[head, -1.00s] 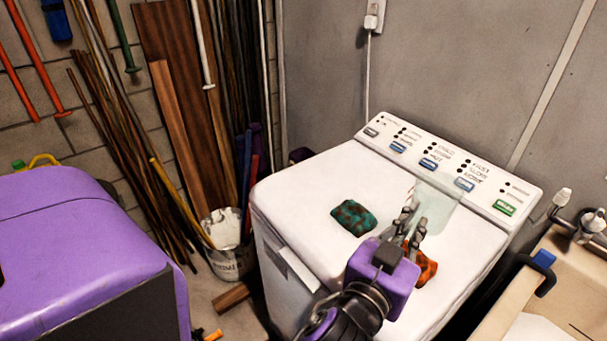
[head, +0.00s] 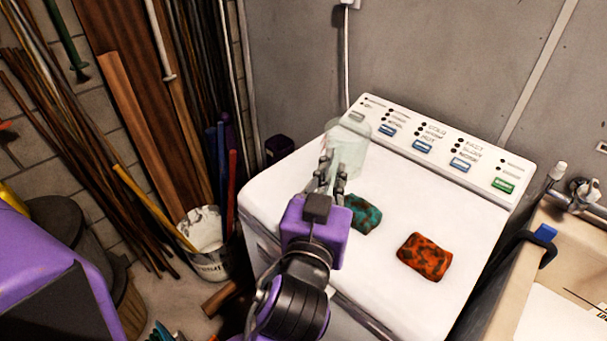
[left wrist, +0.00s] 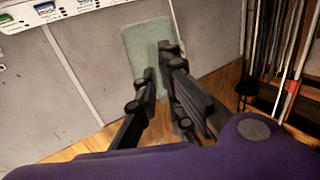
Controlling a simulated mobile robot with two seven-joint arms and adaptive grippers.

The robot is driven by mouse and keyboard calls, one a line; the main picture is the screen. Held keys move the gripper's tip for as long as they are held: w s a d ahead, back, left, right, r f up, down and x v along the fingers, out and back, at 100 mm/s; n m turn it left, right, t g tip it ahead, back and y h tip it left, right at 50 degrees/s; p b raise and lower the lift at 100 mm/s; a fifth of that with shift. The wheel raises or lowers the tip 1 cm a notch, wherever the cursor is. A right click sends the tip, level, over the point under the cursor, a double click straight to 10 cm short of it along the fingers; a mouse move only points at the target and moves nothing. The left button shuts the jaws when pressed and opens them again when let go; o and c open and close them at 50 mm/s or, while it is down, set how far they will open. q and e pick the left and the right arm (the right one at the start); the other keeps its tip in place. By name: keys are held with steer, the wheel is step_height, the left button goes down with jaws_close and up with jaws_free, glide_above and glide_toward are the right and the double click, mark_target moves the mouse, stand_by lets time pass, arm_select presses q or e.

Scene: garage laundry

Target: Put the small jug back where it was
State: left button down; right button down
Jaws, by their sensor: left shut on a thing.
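The small jug (head: 347,150) is pale, greenish and see-through. My left gripper (head: 332,172) is shut on it and holds it over the back left part of the white washing machine top (head: 290,190). The jug also shows in the left wrist view (left wrist: 148,50), between and beyond the fingers (left wrist: 160,80). I cannot tell how far above the top it is. A green and brown cloth-like bundle (head: 364,215) lies on the top, partly hidden by my gripper. An orange and dark one (head: 424,256) lies to its right. My right gripper is not in view.
The control panel (head: 440,145) runs along the machine's back edge. A bucket (head: 207,245) and leaning poles stand left of the machine. A sink (head: 560,260) with a tap (head: 583,195) is at the right.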

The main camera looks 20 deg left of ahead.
arm_select(q)
steer(key=w+a+f, duration=0.8)
steer(key=a+f, duration=0.1)
steer(key=shift+w+a, duration=0.15)
steer(key=shift+w, duration=0.05)
step_height(320, 180, down, 4)
steer(key=shift+w+a+r, duration=0.1)
steer(key=shift+a+r, duration=0.05)
steer(key=shift+r, duration=0.2)
steer(key=c, duration=1.9)
jaws_free()
